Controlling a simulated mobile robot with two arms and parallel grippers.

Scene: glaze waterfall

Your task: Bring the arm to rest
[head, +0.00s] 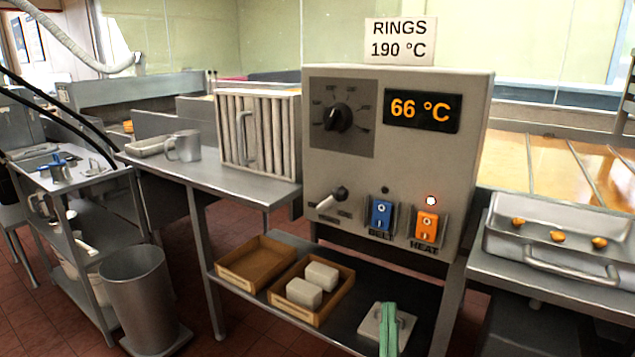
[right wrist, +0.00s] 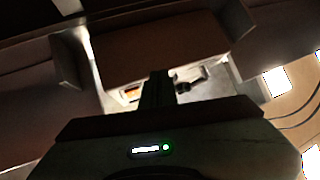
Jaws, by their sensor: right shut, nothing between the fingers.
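My right gripper (head: 388,330) shows as a narrow green shape at the bottom edge of the head view, to the right of the middle. Its fingers are shut with nothing between them. It appears in front of a pale block with a handle (head: 372,322) on the lower shelf; I cannot tell how far apart they are. In the right wrist view the shut fingers (right wrist: 157,90) stand dark in the middle, against a pale surface. The rest of my right arm is out of the head view. My left gripper is not in view.
A control box (head: 390,165) reads 66 °C, with a lit lamp above its orange switch; the sign (head: 398,40) reads RINGS 190 °C. Below are wooden trays (head: 255,262), one holding two white blocks. A metal tray (head: 555,232) with three rings stands right. A bin (head: 135,300) stands left.

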